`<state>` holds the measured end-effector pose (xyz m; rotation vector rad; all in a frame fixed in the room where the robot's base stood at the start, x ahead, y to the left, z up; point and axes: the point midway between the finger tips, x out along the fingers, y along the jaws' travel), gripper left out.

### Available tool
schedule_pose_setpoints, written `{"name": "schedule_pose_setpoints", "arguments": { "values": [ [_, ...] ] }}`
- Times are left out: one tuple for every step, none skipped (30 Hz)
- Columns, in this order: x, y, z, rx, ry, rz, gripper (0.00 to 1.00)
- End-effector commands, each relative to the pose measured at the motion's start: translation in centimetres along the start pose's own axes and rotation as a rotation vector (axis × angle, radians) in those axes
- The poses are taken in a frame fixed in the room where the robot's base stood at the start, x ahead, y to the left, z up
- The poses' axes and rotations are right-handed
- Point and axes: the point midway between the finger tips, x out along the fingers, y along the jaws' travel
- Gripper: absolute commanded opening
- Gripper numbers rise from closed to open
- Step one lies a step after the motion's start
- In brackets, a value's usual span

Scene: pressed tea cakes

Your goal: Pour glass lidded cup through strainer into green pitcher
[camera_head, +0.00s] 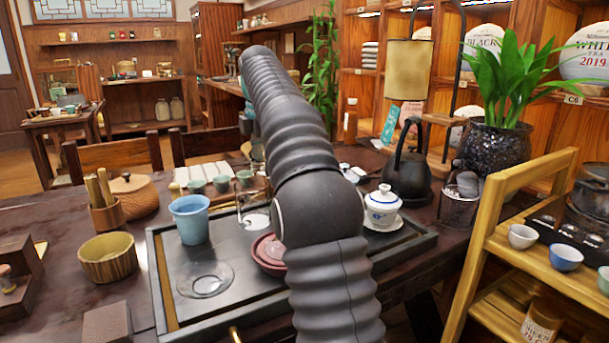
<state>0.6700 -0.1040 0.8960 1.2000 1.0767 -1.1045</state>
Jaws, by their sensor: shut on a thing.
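My dark ribbed arm fills the middle of the view and hides much of the tea tray (170,300) behind it. I cannot make out my gripper or anything in it. An empty clear glass saucer (206,280) lies on the tray's left part. A small clear glass vessel (252,212) stands partly behind my arm, on its left side. I cannot pick out the glass lidded cup, the strainer or a green pitcher for sure. A small green cup (245,178) shows just behind the glass vessel.
A light blue cup (190,220) stands at the tray's back left. A wooden bowl (107,260) is left of the tray.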

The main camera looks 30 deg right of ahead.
Motion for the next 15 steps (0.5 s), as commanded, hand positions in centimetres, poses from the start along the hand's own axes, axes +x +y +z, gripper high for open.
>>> {"name": "schedule_pose_setpoints", "arguments": {
  "values": [
    [0.18,0.31,-0.17,-0.005,-0.008,-0.014,0.32],
    [0.22,0.4,-0.23,-0.007,-0.013,-0.023,0.32],
    [0.27,0.5,-0.29,-0.009,-0.022,-0.036,0.32],
    [0.38,0.59,-0.35,-0.01,-0.027,-0.046,0.32],
    [0.39,0.66,-0.41,-0.011,-0.032,-0.054,0.32],
    [0.49,0.75,-0.46,-0.012,-0.04,-0.067,0.32],
    [0.54,0.8,-0.5,-0.013,-0.045,-0.075,0.32],
    [0.51,0.88,-0.51,-0.014,-0.048,-0.08,0.32],
    [0.6,0.97,-0.57,-0.016,-0.053,-0.089,0.32],
    [0.61,1.03,-0.6,-0.017,-0.056,-0.095,0.32],
    [0.63,1.09,-0.63,-0.018,-0.06,-0.1,0.32],
    [0.67,1.13,-0.67,-0.019,-0.065,-0.108,0.32],
    [0.73,1.18,-0.7,-0.02,-0.067,-0.113,0.32],
    [0.72,1.22,-0.73,-0.02,-0.07,-0.116,0.32],
    [0.74,1.22,-0.76,-0.021,-0.073,-0.123,0.32]
  ]
}}
